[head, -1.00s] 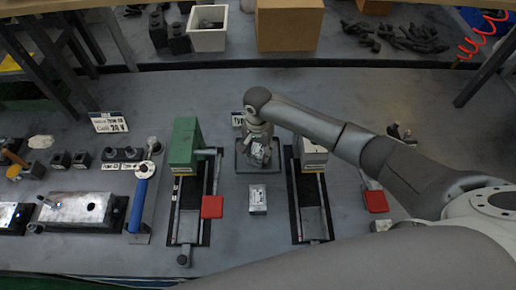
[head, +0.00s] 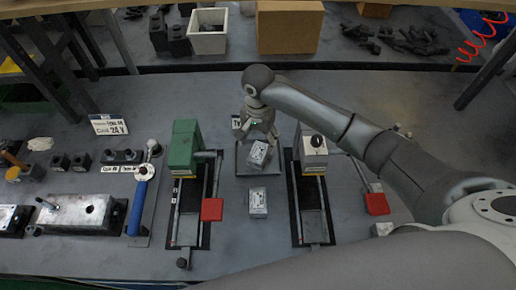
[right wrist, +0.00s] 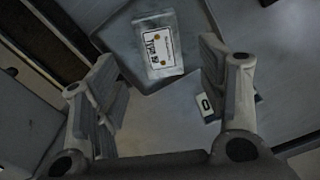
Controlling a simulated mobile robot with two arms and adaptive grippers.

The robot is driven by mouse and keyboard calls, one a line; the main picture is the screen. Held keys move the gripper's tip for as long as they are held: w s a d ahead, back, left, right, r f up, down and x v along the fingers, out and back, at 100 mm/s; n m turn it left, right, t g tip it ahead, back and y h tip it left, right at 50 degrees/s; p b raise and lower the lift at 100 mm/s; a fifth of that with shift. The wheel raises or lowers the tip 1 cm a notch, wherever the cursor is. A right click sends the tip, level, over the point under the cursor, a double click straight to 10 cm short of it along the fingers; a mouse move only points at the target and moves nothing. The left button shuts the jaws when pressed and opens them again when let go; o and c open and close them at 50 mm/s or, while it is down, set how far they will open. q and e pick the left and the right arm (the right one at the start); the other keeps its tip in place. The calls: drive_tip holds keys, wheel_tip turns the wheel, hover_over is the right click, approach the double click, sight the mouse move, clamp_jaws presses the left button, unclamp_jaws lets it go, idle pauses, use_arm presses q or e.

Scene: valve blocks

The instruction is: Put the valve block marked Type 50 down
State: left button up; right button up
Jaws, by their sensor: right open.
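A silver valve block (head: 258,153) with a white label lies slightly turned on a dark square plate (head: 243,166) in the head view. In the right wrist view the same block (right wrist: 157,45) shows its label, which appears to read Type 50. My right gripper (head: 260,132) is open and empty, just behind and above the block. In the right wrist view its spread fingers (right wrist: 158,62) stand to either side, apart from the block, which lies beyond them. My left gripper is not in view.
Another silver block (head: 258,202) lies in front of the plate. A green-jawed vise (head: 185,146) stands to the left and a pale-jawed vise (head: 313,155) to the right. A small sign (head: 237,122) stands behind the plate.

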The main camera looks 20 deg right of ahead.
sight(258, 153)
wheel_tip(258, 153, up, 5)
idle(0.3)
idle(0.4)
